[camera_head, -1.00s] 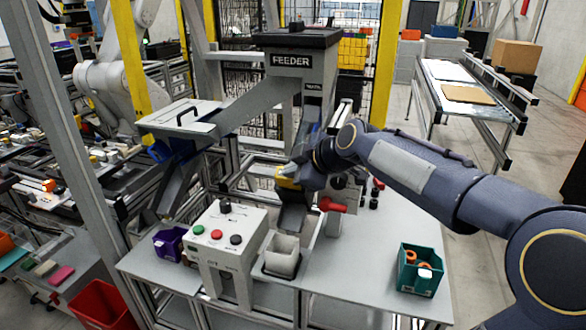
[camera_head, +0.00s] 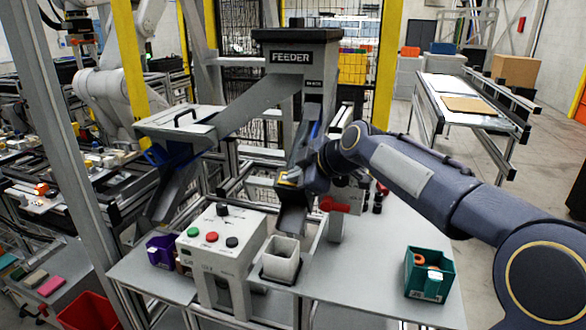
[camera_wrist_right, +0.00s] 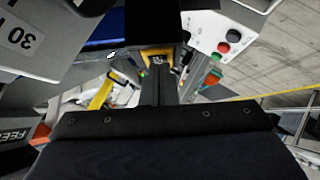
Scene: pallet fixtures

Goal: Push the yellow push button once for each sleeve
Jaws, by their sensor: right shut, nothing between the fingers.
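A small yellow part (camera_head: 289,178), which appears to be the yellow push button or its housing, is on the feeder chute's front, largely covered by my right gripper. It also shows in the right wrist view (camera_wrist_right: 157,54), just beyond the finger ends. My right gripper (camera_head: 294,180) is shut and empty, with its tips at or very near this part; I cannot tell whether they touch. In the wrist view the closed dark fingers (camera_wrist_right: 162,88) point at it. A grey square cup (camera_head: 281,261) stands below the chute outlet. No sleeve can be made out. My left gripper is out of view.
The feeder (camera_head: 297,60) stands behind. A control box (camera_head: 222,262) with green, red and black buttons is left of the cup. A purple bin (camera_head: 160,252) is at left. A teal bin (camera_head: 429,285) with orange pieces is at right. A red-handled fixture (camera_head: 334,226) is close to my gripper.

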